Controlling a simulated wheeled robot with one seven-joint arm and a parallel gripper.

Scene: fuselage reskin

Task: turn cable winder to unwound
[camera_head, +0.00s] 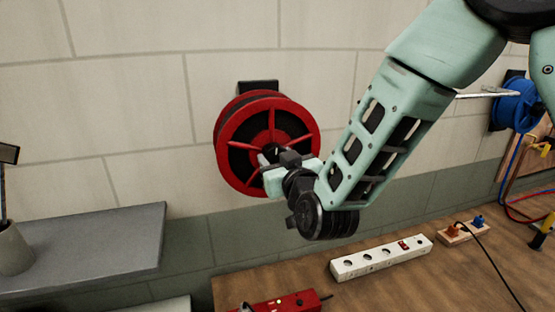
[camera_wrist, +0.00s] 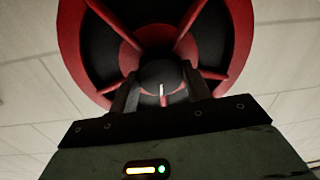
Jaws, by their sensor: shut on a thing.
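The cable winder (camera_head: 232,118) is a red spoked reel with a dark inside, mounted on the wall by a black bracket (camera_head: 258,87). In the wrist view its red rim and spokes (camera_wrist: 190,40) fill the upper middle. My gripper (camera_head: 270,160) reaches it from the lower right, at the hub. In the wrist view my gripper (camera_wrist: 160,92) has its two dark fingers on either side of a dark round knob (camera_wrist: 160,72) with a pale mark at the hub's centre. The fingers are shut on this knob. My gripper partly hides the hub in the head view.
A white power strip (camera_head: 380,258) and a red box (camera_head: 285,303) lie on the wooden bench (camera_head: 420,285) below. A grey shelf (camera_head: 90,245) is at left, with a cup (camera_head: 14,250). A blue reel (camera_head: 513,105) hangs at right, beyond my arm.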

